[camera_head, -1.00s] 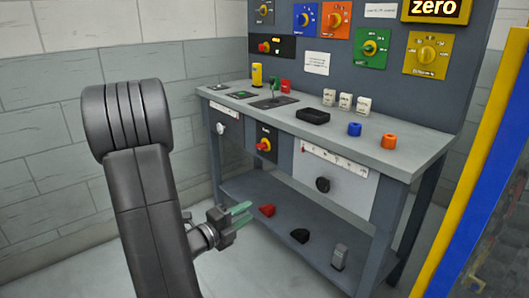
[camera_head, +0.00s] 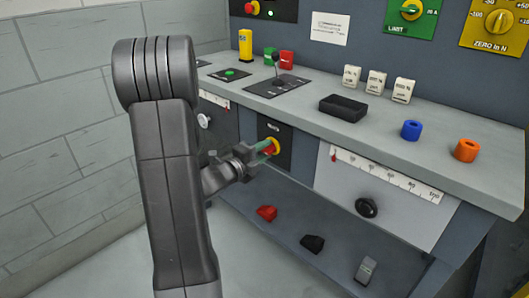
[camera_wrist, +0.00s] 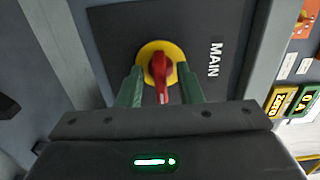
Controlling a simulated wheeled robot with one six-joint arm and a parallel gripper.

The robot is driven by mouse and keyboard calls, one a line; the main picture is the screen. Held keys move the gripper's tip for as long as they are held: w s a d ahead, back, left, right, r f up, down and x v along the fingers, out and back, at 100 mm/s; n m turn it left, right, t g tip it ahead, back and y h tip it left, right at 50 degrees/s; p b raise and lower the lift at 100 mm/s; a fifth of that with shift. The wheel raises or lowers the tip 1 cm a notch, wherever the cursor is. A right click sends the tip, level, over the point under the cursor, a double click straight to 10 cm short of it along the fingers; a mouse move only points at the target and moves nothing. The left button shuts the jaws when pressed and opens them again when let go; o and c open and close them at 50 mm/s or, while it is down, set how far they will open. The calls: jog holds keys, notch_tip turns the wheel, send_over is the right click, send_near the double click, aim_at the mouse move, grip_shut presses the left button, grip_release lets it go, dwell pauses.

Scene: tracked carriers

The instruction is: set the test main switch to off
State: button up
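The main switch, a red knob on a yellow disc, shows in the wrist view (camera_wrist: 160,68) on a dark panel (camera_wrist: 112,38) with a white "MAIN" label. In the head view the switch (camera_head: 270,145) sits on the bench front, partly hidden by my gripper. My gripper (camera_wrist: 160,85) has its two green fingers apart, one on each side of the red knob. The knob's handle points toward the gripper body in the wrist view. I cannot tell whether the fingers touch it. In the head view my gripper (camera_head: 264,149) is right at the panel.
The bench top (camera_head: 300,112) overhangs above the switch. A slider scale with a black knob (camera_head: 366,207) is to the right. A red piece (camera_head: 266,213) and a black piece (camera_head: 312,243) lie on the lower shelf. Another red switch (camera_head: 251,8) is on the back panel.

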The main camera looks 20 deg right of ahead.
jog(key=shift+d, duration=0.25)
grip_shut()
